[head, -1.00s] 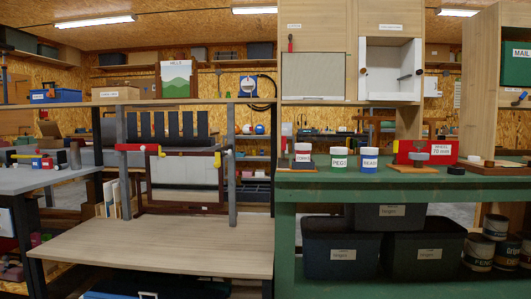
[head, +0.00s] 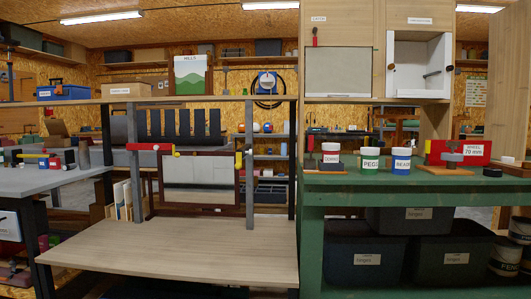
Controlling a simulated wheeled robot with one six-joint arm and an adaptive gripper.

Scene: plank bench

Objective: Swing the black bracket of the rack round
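Two grey upright posts stand at the plank bench, a left post (head: 134,170) and a right post (head: 249,170). A red arm with a yellow end (head: 151,147) sticks out to the right from the left post. A small yellow and red piece (head: 239,158) sits at the right post. Dark upright slats (head: 180,124) show behind and between the posts. I cannot tell which part is the black bracket at this distance. My gripper is not in view.
The plank bench top (head: 180,248) is clear in front. A green bench (head: 400,184) stands at the right with labelled pots (head: 371,160) on it and dark bins (head: 365,254) below. A grey table (head: 50,180) is at the left. A dark-framed pale panel (head: 198,180) stands behind the posts.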

